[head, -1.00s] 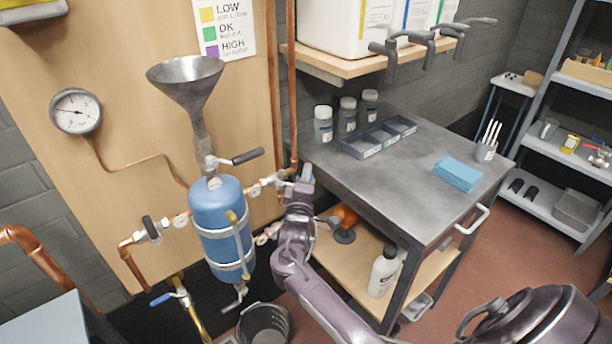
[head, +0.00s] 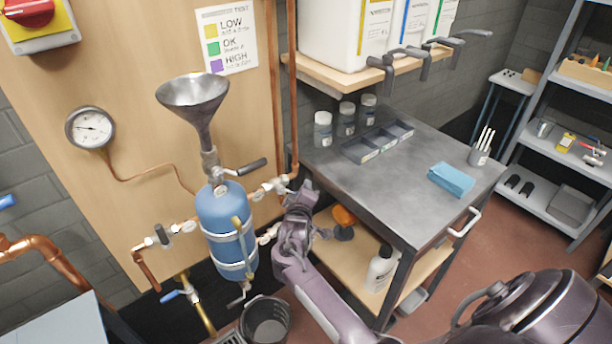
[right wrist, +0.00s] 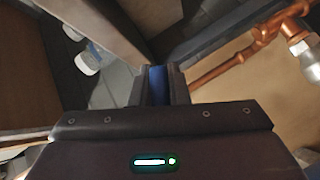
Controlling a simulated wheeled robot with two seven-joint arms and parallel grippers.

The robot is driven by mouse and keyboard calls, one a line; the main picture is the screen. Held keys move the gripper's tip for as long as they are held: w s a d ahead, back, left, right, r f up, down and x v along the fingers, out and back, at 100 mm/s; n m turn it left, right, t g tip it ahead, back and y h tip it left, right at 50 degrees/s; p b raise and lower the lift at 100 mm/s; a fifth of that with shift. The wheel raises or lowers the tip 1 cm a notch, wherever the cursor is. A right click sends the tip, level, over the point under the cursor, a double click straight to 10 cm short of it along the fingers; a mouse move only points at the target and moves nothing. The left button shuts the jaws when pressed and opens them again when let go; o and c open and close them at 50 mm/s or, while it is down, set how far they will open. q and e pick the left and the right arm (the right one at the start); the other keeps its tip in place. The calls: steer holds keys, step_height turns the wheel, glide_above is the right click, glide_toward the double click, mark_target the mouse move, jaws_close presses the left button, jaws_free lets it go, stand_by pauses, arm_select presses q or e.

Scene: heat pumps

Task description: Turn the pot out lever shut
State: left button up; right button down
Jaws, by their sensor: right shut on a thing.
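The blue pot (head: 226,228) hangs upright on the wooden panel under a metal funnel (head: 193,92). A valve (head: 268,188) sits on the pipe at the pot's upper right, and my right gripper (head: 303,188) is beside it. In the right wrist view the jaws (right wrist: 157,86) are closed on a narrow blue lever grip (right wrist: 157,80). In the head view my gripper hides this lever, so its angle is unclear. My left gripper is not in view.
A grey workbench (head: 400,185) with jars, a tray and a blue cloth stands right of my right arm. A black bucket (head: 265,322) stands below the pot. Copper pipes (head: 292,90) run up the panel. Another blue-handled valve (head: 180,294) is lower left.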

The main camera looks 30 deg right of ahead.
steer(key=a+f+m+g+y+p, duration=0.3)
steer(key=a+m+y+p, duration=0.3)
steer(key=y+p, duration=0.3)
steer(key=shift+s+a+f, duration=0.3)
steer(key=shift+a+f, duration=0.1)
steer(key=shift+f, duration=0.4)
steer(key=shift+a, duration=0.1)
steer(key=c, duration=1.4)
jaws_free()
steer(key=shift+p+v, duration=0.3)
steer(key=shift+v, duration=3.65)
steer(key=shift+w, duration=0.1)
